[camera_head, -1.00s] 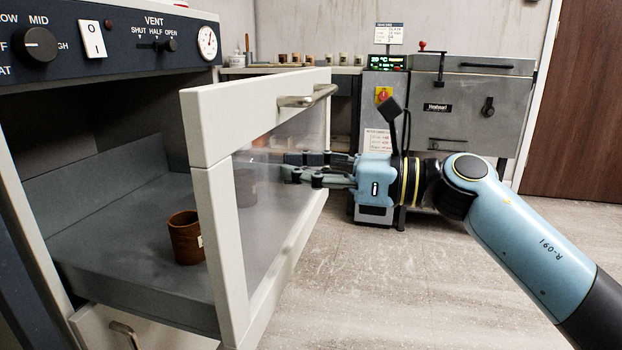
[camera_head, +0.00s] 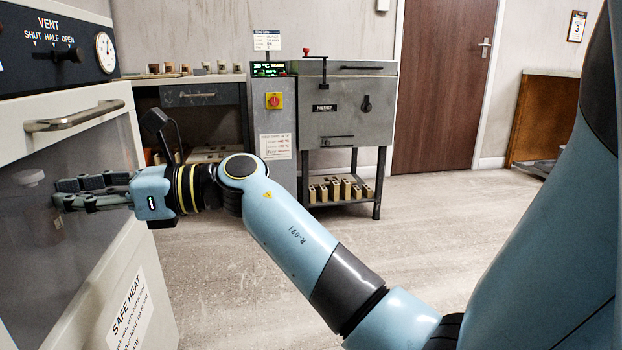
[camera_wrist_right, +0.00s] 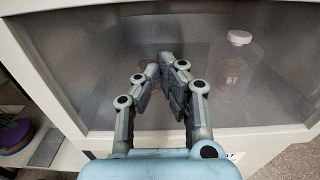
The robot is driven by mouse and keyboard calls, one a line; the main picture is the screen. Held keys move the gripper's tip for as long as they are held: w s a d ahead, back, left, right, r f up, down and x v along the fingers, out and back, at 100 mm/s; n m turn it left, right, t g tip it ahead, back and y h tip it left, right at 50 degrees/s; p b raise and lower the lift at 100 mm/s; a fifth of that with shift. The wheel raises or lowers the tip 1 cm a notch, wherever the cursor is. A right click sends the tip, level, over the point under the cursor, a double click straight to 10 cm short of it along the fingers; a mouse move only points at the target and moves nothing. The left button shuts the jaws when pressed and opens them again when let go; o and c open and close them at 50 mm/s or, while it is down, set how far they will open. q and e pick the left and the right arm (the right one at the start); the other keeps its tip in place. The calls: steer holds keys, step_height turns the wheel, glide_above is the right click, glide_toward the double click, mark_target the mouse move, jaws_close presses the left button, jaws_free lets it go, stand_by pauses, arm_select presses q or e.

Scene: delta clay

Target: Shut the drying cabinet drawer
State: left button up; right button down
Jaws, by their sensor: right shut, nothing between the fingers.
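The drying cabinet drawer has a cream front (camera_head: 112,100) with a steel bar handle (camera_head: 75,116) and a clear window. In the head view the front sits under the control panel, roughly in line with the lower cabinet face, and no open top shows; I cannot make out any small gap. My right gripper (camera_head: 58,192) is shut and empty, its fingertips at the window below the handle. In the right wrist view the fingertips (camera_wrist_right: 171,62) overlap the window; contact is unclear. Behind it are a white-capped bottle (camera_wrist_right: 236,60) and a blurred brown shape. My left gripper is out of view.
The control panel (camera_head: 70,75) is above the drawer. A grey kiln (camera_head: 345,105) stands at the back, with small blocks on its lower shelf. A bench (camera_head: 190,95) with small pots is beside it. The floor (camera_head: 220,270) is clear.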

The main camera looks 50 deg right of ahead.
steer(key=shift+x, duration=1.15)
steer(key=shift+w, duration=0.1)
